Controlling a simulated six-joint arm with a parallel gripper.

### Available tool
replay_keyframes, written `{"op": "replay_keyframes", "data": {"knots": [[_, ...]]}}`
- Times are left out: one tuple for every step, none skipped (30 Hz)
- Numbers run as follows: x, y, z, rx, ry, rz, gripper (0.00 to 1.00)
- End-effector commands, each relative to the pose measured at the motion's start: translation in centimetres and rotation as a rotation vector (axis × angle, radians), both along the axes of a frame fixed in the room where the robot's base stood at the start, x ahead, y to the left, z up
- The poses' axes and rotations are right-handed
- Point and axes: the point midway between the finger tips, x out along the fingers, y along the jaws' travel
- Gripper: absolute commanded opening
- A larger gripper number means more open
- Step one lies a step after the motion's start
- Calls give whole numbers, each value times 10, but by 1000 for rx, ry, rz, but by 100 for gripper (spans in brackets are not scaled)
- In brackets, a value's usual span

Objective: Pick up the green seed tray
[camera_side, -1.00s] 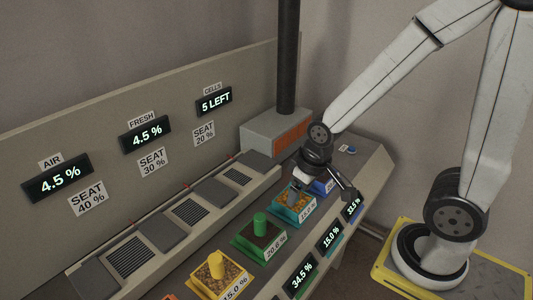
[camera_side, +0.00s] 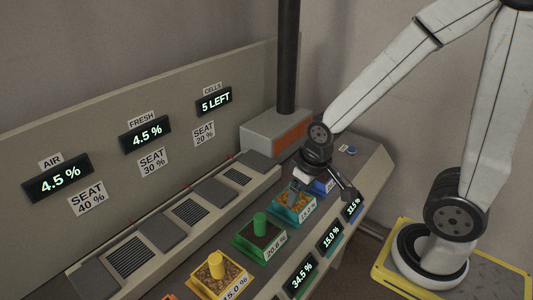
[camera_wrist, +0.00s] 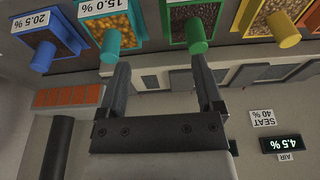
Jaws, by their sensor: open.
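The green seed tray (camera_side: 244,250) sits on the bench between the yellow and teal trays, with dark filling, an upright green knob (camera_side: 259,224) and a 20.6 % label. It also shows at the top of the wrist view (camera_wrist: 163,20), its green knob (camera_wrist: 196,38) pointing toward my gripper. My gripper (camera_side: 320,191) is open and empty, over the teal and blue tray area, to the right of the green tray in the side view. In the wrist view my two fingers (camera_wrist: 162,66) are apart, with nothing between them. The green knob lies near the right finger's tip, apart from it.
The teal tray (camera_side: 277,212) and yellow tray (camera_side: 198,284) flank the green one. A blue tray (camera_wrist: 30,22) stands beyond the teal one. A row of vented seats (camera_side: 190,211) runs behind. A dark column (camera_side: 287,55) rises from a grey box (camera_side: 262,128) near my gripper.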

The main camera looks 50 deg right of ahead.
Motion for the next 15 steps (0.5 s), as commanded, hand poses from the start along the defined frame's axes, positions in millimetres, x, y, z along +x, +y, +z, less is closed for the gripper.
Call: {"op": "replay_keyframes", "data": {"knots": [[0,0,0,0,0,0,87],[0,0,0,0,0,0,87],[0,0,0,0,0,0,87],[0,0,0,0,0,0,87],[0,0,0,0,0,0,87],[0,0,0,0,0,0,87],[0,0,0,0,-1,0,87],[0,0,0,-1,-2,1,87],[1,-1,-1,-3,-4,2,87],[2,-2,-1,-5,-7,5,87],[2,-3,-2,-8,-11,7,87],[4,-4,-3,-13,-17,13,87],[6,-6,-4,-19,-24,19,87],[7,-8,-6,-26,-31,26,87],[10,-11,-8,-34,-44,37,87]]}}
